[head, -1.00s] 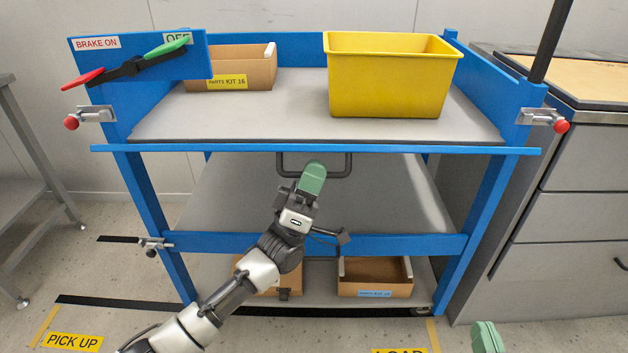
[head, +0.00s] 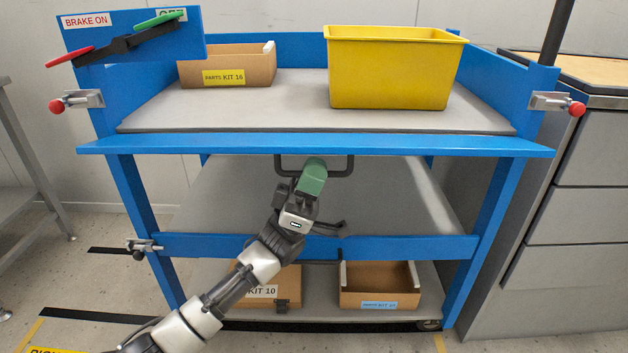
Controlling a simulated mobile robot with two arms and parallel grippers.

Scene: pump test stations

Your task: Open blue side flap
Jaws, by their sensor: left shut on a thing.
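The blue side flap (head: 316,145) runs across the front edge of the cart's top shelf. It leans outward toward me and its upper face shows as a narrow strip. A dark handle (head: 345,167) shows just below the flap's edge. My left gripper (head: 312,177), with green fingers, reaches up from below and is shut on the handle; its fingers hide part of it. My right gripper is not in view.
A yellow bin (head: 392,72) and a cardboard parts box (head: 226,68) stand on the top shelf. Red-knobbed latches stick out at the left (head: 76,101) and right (head: 558,104) posts. Cardboard kit boxes sit on the bottom shelf. A grey cabinet (head: 580,190) stands close at the right.

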